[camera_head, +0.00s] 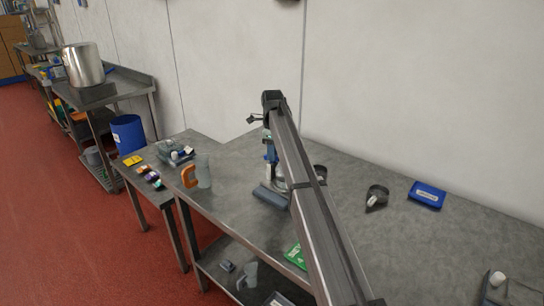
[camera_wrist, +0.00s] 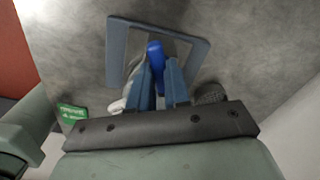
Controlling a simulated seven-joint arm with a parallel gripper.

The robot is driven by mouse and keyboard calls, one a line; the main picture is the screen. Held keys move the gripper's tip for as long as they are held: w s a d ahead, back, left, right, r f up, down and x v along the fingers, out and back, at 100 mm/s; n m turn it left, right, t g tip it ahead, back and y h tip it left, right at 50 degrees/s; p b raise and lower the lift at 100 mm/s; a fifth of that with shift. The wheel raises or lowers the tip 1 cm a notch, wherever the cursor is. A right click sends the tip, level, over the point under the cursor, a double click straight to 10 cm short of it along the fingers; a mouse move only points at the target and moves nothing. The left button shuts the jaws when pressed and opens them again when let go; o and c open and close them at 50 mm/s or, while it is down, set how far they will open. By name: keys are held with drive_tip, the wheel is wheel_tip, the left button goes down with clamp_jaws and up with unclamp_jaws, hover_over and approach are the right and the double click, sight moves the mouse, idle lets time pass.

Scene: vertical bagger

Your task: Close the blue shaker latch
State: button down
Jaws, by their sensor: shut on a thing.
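The blue latch (camera_wrist: 155,55) is a bright blue, rounded piece in the wrist view. It sits between the two blue-grey fingers of my gripper (camera_wrist: 162,72), which are shut on it. A flat blue-grey frame (camera_wrist: 117,50) lies around and beyond the latch on the grey surface. I cannot tell whether the latch touches the frame. In the head view, my gripper (camera_head: 269,157) points down over the metal table, and my arm hides much of what is below it. A blue-grey block (camera_head: 270,197) shows just below the gripper; the latch itself cannot be made out there.
On the metal table (camera_head: 235,190), an orange-handled grey jug (camera_head: 203,170) stands left. A green item (camera_head: 295,255) is near the front edge. The wall is close behind; the table's right middle is clear.

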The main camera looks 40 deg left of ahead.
drive_tip(key=shift+a+m, duration=0.1)
drive_tip(key=shift+m, duration=2.5)
drive_tip(key=c, duration=0.9)
unclamp_jaws()
drive_tip(key=shift+r, duration=2.5)
drive_tip(key=shift+r, duration=0.15)
wheel_tip(320, 180, up, 14)
drive_tip(key=shift+f, duration=0.2)
